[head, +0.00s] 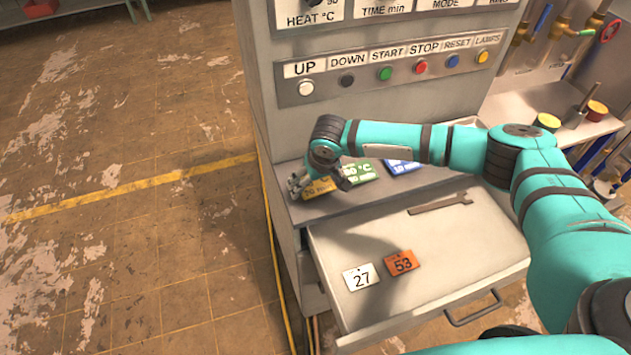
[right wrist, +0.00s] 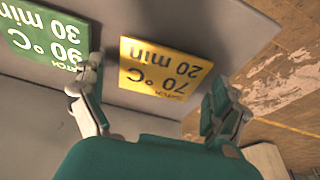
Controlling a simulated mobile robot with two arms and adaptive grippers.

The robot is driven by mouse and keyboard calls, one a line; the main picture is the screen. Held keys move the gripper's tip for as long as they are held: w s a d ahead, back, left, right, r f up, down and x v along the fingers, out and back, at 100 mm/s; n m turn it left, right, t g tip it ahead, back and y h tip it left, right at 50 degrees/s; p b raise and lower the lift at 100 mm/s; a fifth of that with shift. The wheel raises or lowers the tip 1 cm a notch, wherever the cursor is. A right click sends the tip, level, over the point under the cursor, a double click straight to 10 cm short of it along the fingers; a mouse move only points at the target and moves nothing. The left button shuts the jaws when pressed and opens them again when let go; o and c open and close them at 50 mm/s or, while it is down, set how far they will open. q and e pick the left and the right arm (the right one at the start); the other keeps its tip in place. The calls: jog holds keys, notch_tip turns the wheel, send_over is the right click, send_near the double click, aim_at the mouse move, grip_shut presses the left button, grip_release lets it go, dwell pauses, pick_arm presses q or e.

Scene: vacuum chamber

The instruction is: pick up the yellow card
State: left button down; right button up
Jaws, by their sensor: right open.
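The yellow card (head: 319,187) lies flat on the grey shelf (head: 385,193) of the machine, near its left end. In the right wrist view the yellow card (right wrist: 163,67) reads 70 °C, 20 min. My right gripper (head: 322,183) is over the card and partly hides it in the head view. In the right wrist view the right gripper (right wrist: 155,95) is open, one finger on each side of the card's near end, with nothing held. I cannot tell how high the fingertips are above the shelf. My left gripper is not in view.
A green card (head: 358,173), also in the wrist view (right wrist: 48,40), lies close beside the yellow one. A blue card (head: 401,166) lies further right.

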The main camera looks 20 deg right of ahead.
jog(key=shift+f, duration=0.25)
jog(key=c, duration=0.9)
jog(key=shift+r, duration=0.15)
jog(key=shift+c, duration=0.2)
